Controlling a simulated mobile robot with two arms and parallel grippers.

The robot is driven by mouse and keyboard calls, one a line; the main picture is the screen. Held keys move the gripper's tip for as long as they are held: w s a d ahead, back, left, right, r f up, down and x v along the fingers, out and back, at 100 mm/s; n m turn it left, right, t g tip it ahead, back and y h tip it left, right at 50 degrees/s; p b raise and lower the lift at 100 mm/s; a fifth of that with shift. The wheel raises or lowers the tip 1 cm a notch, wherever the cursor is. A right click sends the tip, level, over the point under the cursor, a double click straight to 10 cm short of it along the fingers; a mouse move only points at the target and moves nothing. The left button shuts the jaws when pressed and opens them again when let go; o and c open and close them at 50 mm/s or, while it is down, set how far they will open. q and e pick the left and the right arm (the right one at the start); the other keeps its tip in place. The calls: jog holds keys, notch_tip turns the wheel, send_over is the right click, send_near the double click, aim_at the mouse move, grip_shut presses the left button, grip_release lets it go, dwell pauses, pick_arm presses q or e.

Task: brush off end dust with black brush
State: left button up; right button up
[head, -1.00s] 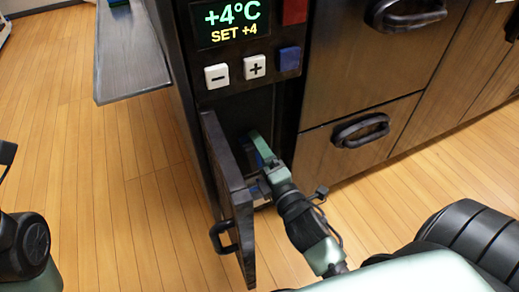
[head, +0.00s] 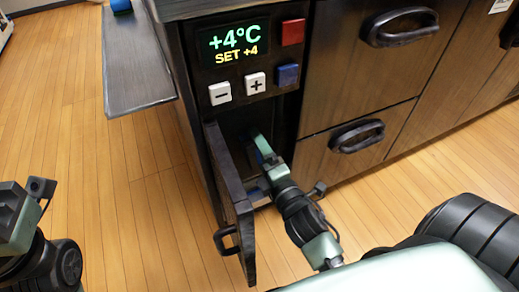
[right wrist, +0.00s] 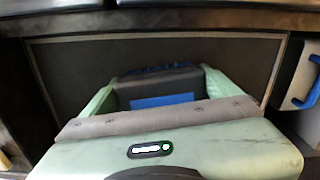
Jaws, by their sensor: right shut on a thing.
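My right gripper (head: 262,146) reaches into the open low compartment under the control panel in the head view. In the right wrist view its green fingers (right wrist: 165,92) are shut on a dark block with a blue face, which I take to be the black brush (right wrist: 160,84). The brush's far end faces a flat dark panel (right wrist: 60,62) inside the compartment; I cannot tell whether it touches. I cannot make out dust. Part of my left arm shows at the lower left of the head view, with no fingertips seen.
The small door (head: 236,205) stands open, close along the left of my right arm. A control panel (head: 252,55) reads +4°C above it. A grey side shelf (head: 135,75) holds a blue item (head: 121,6). A blue handle (right wrist: 307,82) shows at right. Floor is clear at left.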

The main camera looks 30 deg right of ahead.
jog(key=s, duration=0.5)
jog(key=shift+s+a+f, duration=0.1)
jog(key=shift+s+a, duration=0.05)
jog(key=shift+s, duration=0.25)
jog(key=s, duration=0.3)
jog(key=shift+a, duration=0.1)
dwell(0.4)
